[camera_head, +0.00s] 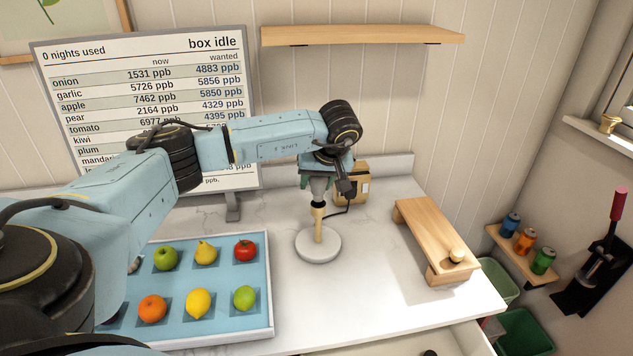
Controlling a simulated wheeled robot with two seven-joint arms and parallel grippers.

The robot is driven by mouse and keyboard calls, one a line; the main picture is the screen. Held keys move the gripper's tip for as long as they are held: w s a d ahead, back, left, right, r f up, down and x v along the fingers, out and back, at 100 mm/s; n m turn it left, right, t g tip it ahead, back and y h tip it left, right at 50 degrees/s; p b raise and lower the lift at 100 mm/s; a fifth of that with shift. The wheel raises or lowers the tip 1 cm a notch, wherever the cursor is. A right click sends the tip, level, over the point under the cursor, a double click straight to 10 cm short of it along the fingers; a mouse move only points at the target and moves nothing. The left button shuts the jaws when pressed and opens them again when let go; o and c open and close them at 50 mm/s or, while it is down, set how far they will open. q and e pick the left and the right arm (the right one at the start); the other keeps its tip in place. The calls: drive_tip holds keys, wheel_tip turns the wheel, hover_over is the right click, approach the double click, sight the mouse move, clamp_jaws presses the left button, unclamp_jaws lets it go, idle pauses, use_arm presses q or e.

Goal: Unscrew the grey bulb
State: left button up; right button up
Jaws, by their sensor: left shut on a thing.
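A lamp stand with a round white base (318,246) and a cream stem (318,222) stands upright on the white counter. A grey, tapering piece (319,188), which looks like the grey bulb, sits at the top of the stem. My left gripper (319,183) reaches down over it from above and is shut on it. The wrist and fingers hide its upper part. I cannot tell whether it is still seated in the stem. My right gripper is not in view.
A blue tray (227,334) with several fruits lies at front left, under my left arm. A sign (150,50) stands behind. A tan box (356,190) with a cable is behind the lamp. A wooden stand (425,225) holding a pale round piece (457,255) is at right.

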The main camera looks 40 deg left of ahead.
use_arm(q)
drive_tip(key=shift+r+p, duration=0.75)
drive_tip(key=shift+r, duration=0.3)
drive_tip(key=shift+c, duration=0.4)
